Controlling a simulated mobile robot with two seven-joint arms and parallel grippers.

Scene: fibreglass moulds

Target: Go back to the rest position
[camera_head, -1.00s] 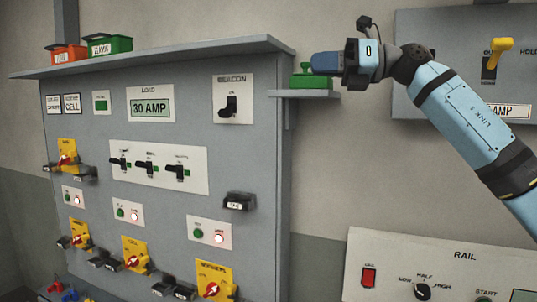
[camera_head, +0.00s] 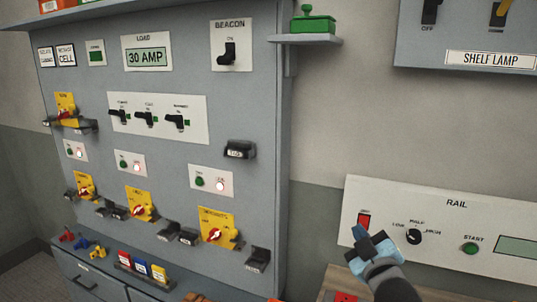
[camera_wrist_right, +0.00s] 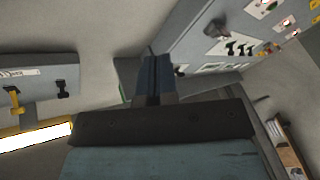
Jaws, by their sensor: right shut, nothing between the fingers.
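My right gripper (camera_head: 360,236) is in the lower right of the head view, in front of the rail panel, seen mostly from behind. In the right wrist view its dark blue fingers (camera_wrist_right: 155,76) are together with nothing between them. It is apart from the green box (camera_head: 313,24) on the small shelf, which stands well above it in the head view. My left gripper is not in view.
The grey cabinet (camera_head: 170,85) with switches, lamps and padlocks fills the left. The rail panel (camera_head: 450,215) partly lies behind my right gripper. The small shelf (camera_head: 305,40) juts from the cabinet's right side. The wall between the shelf and rail panel is clear.

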